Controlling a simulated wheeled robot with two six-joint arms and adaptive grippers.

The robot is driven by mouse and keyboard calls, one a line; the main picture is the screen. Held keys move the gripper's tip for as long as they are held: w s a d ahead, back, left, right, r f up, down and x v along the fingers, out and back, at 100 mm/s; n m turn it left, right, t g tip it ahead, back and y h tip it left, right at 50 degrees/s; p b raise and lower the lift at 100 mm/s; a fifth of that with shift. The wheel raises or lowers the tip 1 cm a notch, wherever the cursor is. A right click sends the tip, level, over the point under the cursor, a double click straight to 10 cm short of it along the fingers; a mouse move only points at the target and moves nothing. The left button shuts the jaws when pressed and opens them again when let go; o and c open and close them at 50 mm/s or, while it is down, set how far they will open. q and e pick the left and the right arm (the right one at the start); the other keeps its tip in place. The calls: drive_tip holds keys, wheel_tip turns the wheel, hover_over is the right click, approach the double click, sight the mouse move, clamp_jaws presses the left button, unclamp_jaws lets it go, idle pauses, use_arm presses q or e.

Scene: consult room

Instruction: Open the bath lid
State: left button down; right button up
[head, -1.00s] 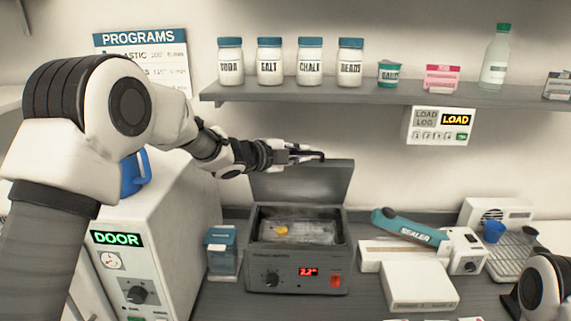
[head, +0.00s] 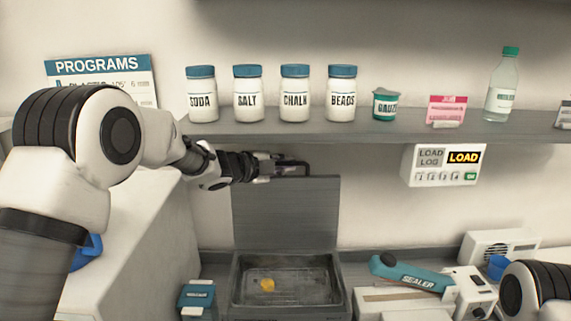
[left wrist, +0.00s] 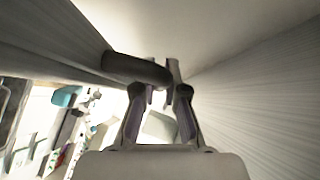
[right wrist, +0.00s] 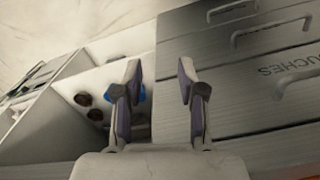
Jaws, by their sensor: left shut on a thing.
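The bath lid (head: 286,212) is a dark grey panel standing about upright at the back of the bath (head: 240,292). The open bath shows a metal basin with a small yellow thing (head: 267,285) inside. My left gripper (head: 283,170) is at the lid's top edge, shut on its dark handle (head: 303,165); the handle also shows between the fingers in the left wrist view (left wrist: 137,69). My right gripper (right wrist: 158,75) is open and empty in the right wrist view, above grey drawers (right wrist: 225,90). Only part of my right arm shows in the head view.
A shelf (head: 390,132) with jars, a gauze tub and a bottle runs above the lid. A teal sealer (head: 412,276) lies right of the bath. A teal-and-white box (head: 197,299) stands left of it, beside a large white cabinet (head: 140,240).

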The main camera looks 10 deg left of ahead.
idle(0.3)
use_arm(q)
drive_tip(key=c, duration=1.2)
unclamp_jaws()
drive_tip(key=v, duration=1.2)
drive_tip(key=shift+a, duration=0.1)
